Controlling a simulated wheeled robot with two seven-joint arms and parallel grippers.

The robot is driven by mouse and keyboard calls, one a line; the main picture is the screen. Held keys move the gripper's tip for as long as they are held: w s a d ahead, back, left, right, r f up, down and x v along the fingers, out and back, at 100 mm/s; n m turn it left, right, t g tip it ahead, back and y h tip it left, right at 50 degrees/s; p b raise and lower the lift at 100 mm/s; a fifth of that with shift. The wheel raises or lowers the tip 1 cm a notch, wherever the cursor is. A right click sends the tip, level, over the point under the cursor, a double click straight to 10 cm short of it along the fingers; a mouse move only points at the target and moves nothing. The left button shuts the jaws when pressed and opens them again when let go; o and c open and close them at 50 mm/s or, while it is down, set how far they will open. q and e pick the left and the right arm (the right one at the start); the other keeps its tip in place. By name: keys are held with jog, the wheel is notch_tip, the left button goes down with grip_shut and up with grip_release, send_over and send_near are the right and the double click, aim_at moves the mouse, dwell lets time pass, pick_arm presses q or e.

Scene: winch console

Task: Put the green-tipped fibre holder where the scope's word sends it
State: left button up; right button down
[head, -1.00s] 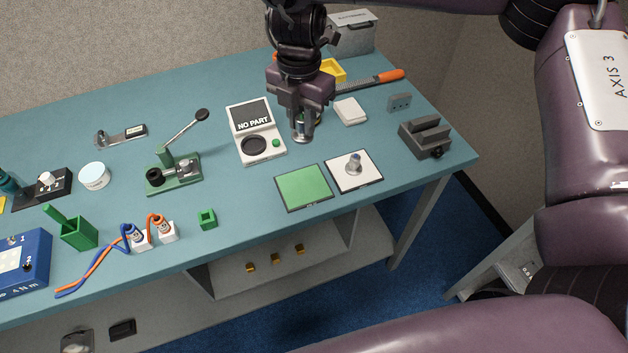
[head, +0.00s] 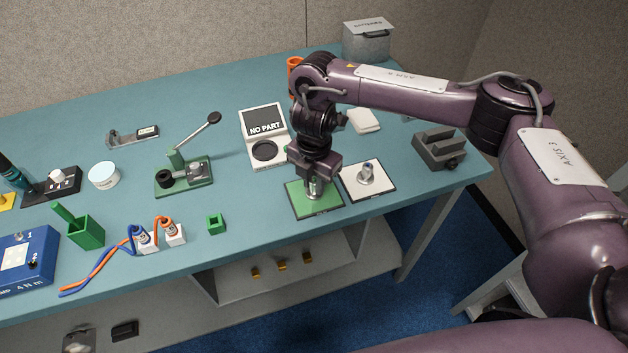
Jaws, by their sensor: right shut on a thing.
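My right gripper (head: 314,187) is shut on a small metal fibre holder (head: 315,188) and holds it at the green mat (head: 302,209). Whether the holder touches the mat I cannot tell; its tip is hidden by the jaws. My left gripper is not in view.
A green lever press (head: 183,180) stands to the left. A green open cube (head: 216,224) sits near the front edge. A grey vise (head: 438,148) and a white pad (head: 363,121) are at the right. A grey lidded box (head: 367,43) stands at the back.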

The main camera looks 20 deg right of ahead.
aim_at(314, 181)
jog(key=shift+a+f, duration=0.1)
jog(key=shift+f, duration=0.05)
jog(key=c, duration=1.2)
grip_release()
jog(key=shift+c, duration=0.2)
notch_tip(314, 181, up, 12)
jog(key=shift+r, duration=0.25)
